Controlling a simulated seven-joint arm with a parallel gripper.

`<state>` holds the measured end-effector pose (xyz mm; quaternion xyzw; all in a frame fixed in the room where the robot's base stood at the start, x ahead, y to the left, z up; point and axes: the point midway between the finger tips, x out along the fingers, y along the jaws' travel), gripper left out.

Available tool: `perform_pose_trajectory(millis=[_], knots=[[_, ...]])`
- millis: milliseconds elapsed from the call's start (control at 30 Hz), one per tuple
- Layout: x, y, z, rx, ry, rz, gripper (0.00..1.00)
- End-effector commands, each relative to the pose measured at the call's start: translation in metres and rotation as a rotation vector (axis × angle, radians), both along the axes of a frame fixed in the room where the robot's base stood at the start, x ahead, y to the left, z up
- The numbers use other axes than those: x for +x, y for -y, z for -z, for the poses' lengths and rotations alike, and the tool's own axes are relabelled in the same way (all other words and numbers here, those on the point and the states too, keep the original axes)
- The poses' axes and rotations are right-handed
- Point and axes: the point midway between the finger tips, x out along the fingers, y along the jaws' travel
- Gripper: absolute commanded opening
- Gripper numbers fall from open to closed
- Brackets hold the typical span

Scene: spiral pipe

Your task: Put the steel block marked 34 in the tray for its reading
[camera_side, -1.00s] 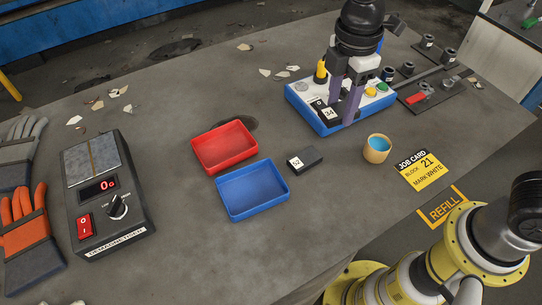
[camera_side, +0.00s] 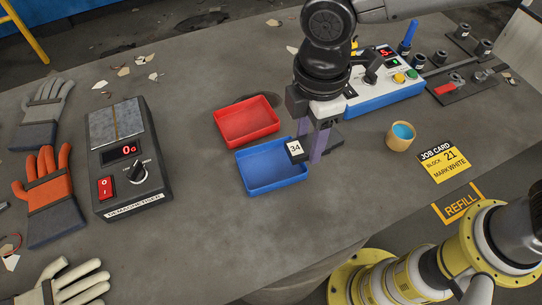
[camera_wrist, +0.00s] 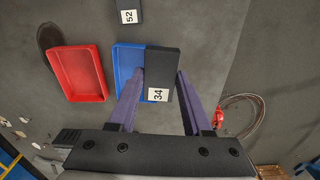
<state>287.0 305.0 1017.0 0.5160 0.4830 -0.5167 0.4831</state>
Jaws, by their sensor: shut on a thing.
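My gripper (camera_side: 312,144) is shut on the dark steel block marked 34 (camera_side: 297,149). It holds the block in the air by the right end of the blue tray (camera_side: 270,188). In the wrist view, block 34 (camera_wrist: 162,72) sits between the purple fingers (camera_wrist: 160,88) and covers the right part of the blue tray (camera_wrist: 124,60). The red tray (camera_side: 246,121) lies behind the blue one and looks empty, as does the visible part of the blue tray. It also shows in the wrist view (camera_wrist: 78,75).
A block marked 52 (camera_wrist: 128,12) lies near the blue tray. A console (camera_side: 388,88) with a lit display stands behind. A tan cup (camera_side: 399,136) and job card (camera_side: 447,160) reading block 21, mark white are at right. A demagnetiser (camera_side: 128,160) and gloves stand left.

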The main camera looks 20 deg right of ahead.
Motion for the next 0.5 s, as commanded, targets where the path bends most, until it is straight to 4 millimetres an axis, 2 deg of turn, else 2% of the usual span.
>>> perform_pose_trajectory(millis=[100, 300, 500], knots=[[0.017, -0.017, 0.016, -0.001, -0.001, 0.000, 0.00], [0.035, -0.036, 0.047, 0.001, 0.001, 0.000, 0.00], [0.042, -0.044, 0.059, 0.003, 0.003, 0.000, 0.00]])
